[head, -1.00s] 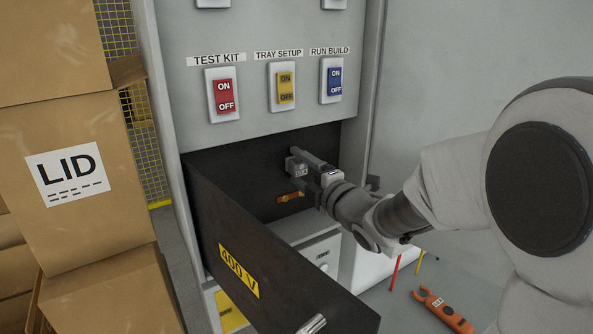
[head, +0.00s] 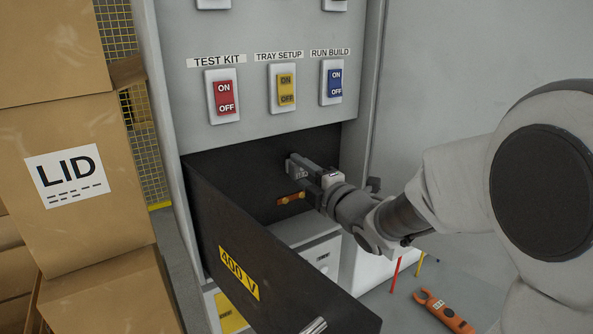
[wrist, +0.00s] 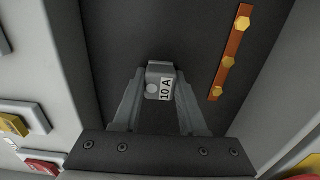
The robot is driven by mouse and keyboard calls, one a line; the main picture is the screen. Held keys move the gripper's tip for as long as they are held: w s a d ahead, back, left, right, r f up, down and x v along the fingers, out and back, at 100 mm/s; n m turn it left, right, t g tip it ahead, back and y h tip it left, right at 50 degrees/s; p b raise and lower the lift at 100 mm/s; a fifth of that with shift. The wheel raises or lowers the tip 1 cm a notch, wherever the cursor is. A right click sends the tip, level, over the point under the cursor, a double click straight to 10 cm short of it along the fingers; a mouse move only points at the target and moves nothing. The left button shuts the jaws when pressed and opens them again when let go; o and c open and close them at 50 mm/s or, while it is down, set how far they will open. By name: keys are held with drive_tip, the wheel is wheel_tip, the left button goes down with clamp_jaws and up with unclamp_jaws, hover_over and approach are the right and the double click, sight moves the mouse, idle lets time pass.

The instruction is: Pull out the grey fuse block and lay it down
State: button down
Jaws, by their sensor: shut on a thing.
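The grey fuse block (wrist: 160,82), marked "10 A", sits between the two fingers of my gripper (wrist: 160,100) in the wrist view, against the dark back wall of the compartment. My gripper is shut on it. In the head view, my gripper (head: 306,172) reaches into the dark compartment behind the open door, and the fuse block (head: 301,172) shows small at its tips. I cannot tell whether the block is still seated or clear of the back wall.
A copper bar (wrist: 229,55) with bolts is fixed beside the block. The open "400 V" door (head: 265,255) stands to the left and in front. Switches (head: 285,87) are above. A white box (head: 318,252) stands below; an orange tool (head: 443,309) lies at right.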

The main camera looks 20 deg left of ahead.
sight(302, 172)
drive_tip(key=shift+b+v, duration=1.55)
drive_tip(key=shift+v, duration=1.4)
